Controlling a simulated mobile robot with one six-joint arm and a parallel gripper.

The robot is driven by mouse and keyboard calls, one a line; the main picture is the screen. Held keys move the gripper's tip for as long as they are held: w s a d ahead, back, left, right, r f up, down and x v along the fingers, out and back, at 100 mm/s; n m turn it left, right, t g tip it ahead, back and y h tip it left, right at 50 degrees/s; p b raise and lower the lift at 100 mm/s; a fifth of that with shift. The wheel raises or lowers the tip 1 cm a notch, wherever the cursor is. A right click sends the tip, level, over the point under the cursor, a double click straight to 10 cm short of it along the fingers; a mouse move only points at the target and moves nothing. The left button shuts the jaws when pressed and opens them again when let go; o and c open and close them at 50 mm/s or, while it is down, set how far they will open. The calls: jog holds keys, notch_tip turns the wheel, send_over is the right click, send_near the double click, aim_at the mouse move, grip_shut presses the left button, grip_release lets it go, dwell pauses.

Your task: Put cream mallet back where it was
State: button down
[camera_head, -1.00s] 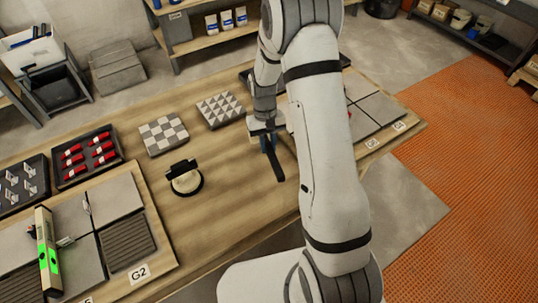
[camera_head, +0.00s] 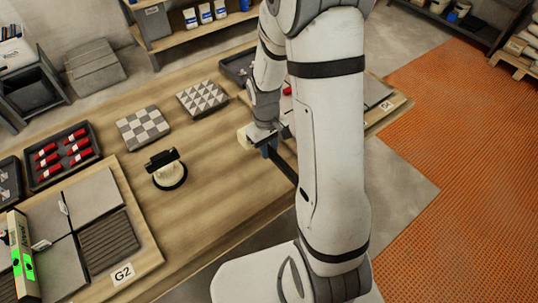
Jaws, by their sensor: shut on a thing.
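My gripper (camera_head: 267,143) is shut on the cream mallet and holds it near the middle of the wooden table. The cream mallet head (camera_head: 243,139) shows to the left of the gripper. A dark handle runs down to the right and passes behind my arm. My arm hides part of the handle and the right side of the table. I cannot tell whether the mallet touches the table.
A black-handled suction cup (camera_head: 167,172) stands left of the gripper. Two patterned tiles, a checkered one (camera_head: 143,127) and a triangle one (camera_head: 201,97), lie behind. A tray of red items (camera_head: 62,157) and a tile board (camera_head: 147,253) fill the left. Bare wood lies between.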

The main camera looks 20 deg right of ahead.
aim_at(269, 165)
jog(key=shift+f, duration=2.15)
jog(key=shift+f, duration=0.2)
jog(key=c, duration=1.3)
grip_release()
jog(key=shift+r, duration=0.1)
